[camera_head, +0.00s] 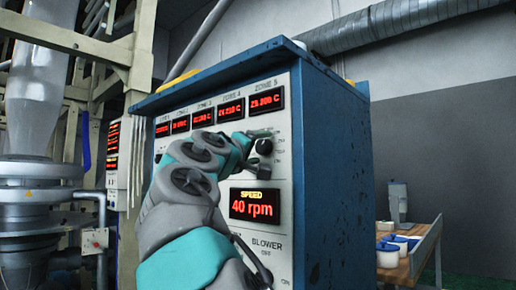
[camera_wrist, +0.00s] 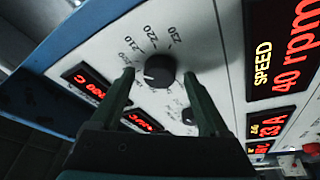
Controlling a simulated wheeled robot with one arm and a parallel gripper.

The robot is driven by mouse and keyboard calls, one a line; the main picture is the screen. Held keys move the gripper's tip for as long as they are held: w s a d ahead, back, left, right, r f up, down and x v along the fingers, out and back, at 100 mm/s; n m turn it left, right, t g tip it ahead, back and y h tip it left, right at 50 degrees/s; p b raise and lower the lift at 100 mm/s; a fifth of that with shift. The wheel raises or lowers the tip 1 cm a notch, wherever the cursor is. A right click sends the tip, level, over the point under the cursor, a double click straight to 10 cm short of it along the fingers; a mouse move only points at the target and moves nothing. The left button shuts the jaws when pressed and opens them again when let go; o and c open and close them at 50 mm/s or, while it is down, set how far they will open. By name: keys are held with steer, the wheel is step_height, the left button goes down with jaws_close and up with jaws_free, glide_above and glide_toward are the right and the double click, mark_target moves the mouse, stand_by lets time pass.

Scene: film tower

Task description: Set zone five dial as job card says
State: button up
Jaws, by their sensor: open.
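The zone five display (camera_head: 265,100) glows red at the upper right of the control panel, with digits that look like 230.000 C. Below it is a dark dial (camera_head: 264,147), partly hidden by my gripper (camera_head: 252,140). In the wrist view a round black dial (camera_wrist: 160,71) has a printed scale around it; 210, 220 and 230 can be read. A pale mark shows on its left side. My open gripper (camera_wrist: 159,78) has one finger on each side of this dial in the picture; I cannot tell whether they touch it. No job card can be made out.
The blue cabinet (camera_head: 335,150) carries several zone displays and a speed display (camera_head: 255,204) reading 40 rpm. My arm covers much of the panel's middle. A smaller knob (camera_wrist: 188,116) is near the right finger. A wooden table (camera_head: 425,245) with tubs stands right.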

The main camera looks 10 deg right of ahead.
jaws_close()
stand_by(0.5)
steer(key=shift+f+b, duration=0.1)
steer(key=shift+b, duration=0.3)
steer(key=shift+w+f+m+h+b, duration=0.15)
steer(key=shift+m+h+b, duration=0.35)
steer(key=shift+m, duration=0.4)
steer(key=shift+m+h+b, duration=0.3)
steer(key=shift+m+b, duration=0.15)
steer(key=shift+m, duration=0.65)
steer(key=shift+a+m+g+h, duration=0.1)
steer(key=shift+m+g+h, duration=0.4)
steer(key=shift+m, duration=1.3)
jaws_free()
steer(key=shift+p, duration=0.3)
